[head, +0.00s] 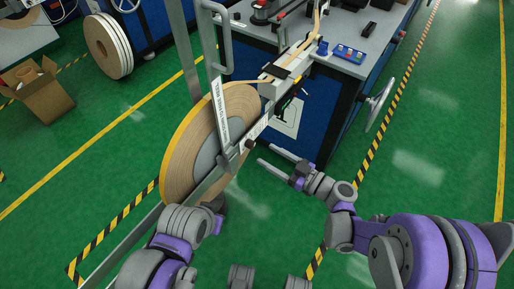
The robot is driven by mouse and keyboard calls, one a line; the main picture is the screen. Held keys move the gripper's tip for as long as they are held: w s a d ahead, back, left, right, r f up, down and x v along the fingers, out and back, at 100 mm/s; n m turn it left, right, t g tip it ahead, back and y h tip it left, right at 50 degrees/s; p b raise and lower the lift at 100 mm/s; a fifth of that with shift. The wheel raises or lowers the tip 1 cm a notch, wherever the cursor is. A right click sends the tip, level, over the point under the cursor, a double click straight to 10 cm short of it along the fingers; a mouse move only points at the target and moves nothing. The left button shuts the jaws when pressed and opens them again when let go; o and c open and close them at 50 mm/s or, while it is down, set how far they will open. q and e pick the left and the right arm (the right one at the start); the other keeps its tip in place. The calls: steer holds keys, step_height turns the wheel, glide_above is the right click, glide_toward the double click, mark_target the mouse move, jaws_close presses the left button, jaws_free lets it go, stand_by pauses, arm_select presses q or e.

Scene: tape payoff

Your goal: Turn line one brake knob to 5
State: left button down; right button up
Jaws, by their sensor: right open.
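A large tape reel (185,150) with a yellow edge and grey hub stands upright on a metal payoff stand. A small dark knob (249,143) sits on the stand's bar beside the reel, next to a white label strip (257,128). It looks like the brake knob; its scale and setting are too small to read. My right gripper (266,155) is open and empty, with its two fingers pointing left toward the knob, a little short of it and apart from it. My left gripper (217,203) is low by the reel's bottom edge; its fingers are not clear.
A blue machine cabinet (270,65) with a grey top stands behind the stand. A handwheel (380,100) juts from its right side. A blue control box (348,53) sits on top. A cardboard box (40,92) is at left. Green floor at right is clear.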

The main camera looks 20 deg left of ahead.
mark_target(250, 144)
steer(key=x, duration=0.5)
steer(key=shift+w+a, duration=0.1)
steer(key=shift+a, duration=0.05)
jaws_close()
